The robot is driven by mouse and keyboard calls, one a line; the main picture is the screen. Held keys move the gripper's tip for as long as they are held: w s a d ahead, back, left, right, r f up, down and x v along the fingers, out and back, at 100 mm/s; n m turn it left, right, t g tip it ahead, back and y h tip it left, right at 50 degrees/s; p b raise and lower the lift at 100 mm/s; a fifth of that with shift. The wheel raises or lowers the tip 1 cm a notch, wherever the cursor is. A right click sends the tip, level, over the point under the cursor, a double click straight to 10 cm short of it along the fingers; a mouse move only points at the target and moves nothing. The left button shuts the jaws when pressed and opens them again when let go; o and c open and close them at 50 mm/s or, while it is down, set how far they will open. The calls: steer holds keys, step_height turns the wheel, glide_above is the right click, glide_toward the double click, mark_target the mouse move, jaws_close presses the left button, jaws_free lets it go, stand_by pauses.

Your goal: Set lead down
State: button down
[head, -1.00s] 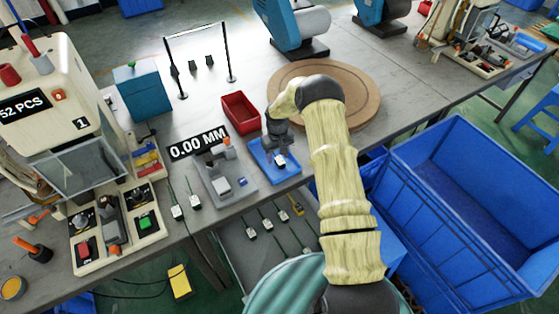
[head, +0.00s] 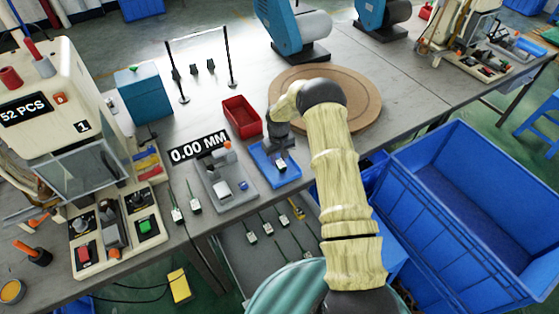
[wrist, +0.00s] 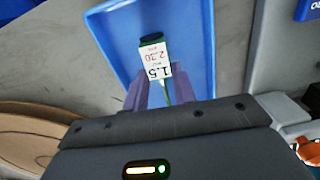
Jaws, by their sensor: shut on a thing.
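The lead shows in the wrist view as a white-labelled block (wrist: 154,62) with a dark green end and a thin green cable; the label reads 1.5 and 2.20. My gripper (wrist: 158,92) is shut on it, with a finger on each side near the cable end. The lead is over the blue tray (wrist: 106,35), inside its outline; I cannot tell whether it touches the tray floor. In the head view my gripper (head: 281,157) is low over the same blue tray (head: 292,176). The cable runs back under the gripper body, which hides the rest.
A grey gauge fixture (head: 237,200) stands left of the tray, by a 0.00 MM display (head: 199,147). A red bin (head: 241,117) and a round wooden board (head: 365,105) lie behind. Two other leads (head: 195,206) lie left of the fixture; several are on a lower shelf.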

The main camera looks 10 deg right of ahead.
step_height(320, 180, up, 10)
steer(key=b, duration=0.2)
steer(key=shift+f, duration=0.2)
steer(key=shift+s+f, duration=0.1)
steer(key=s+f+m, duration=0.3)
steer(key=s+f, duration=0.2)
steer(key=s, duration=0.6)
steer(key=shift+s+d, duration=0.25)
steer(key=shift+s, duration=0.05)
steer(key=shift+f, duration=0.1)
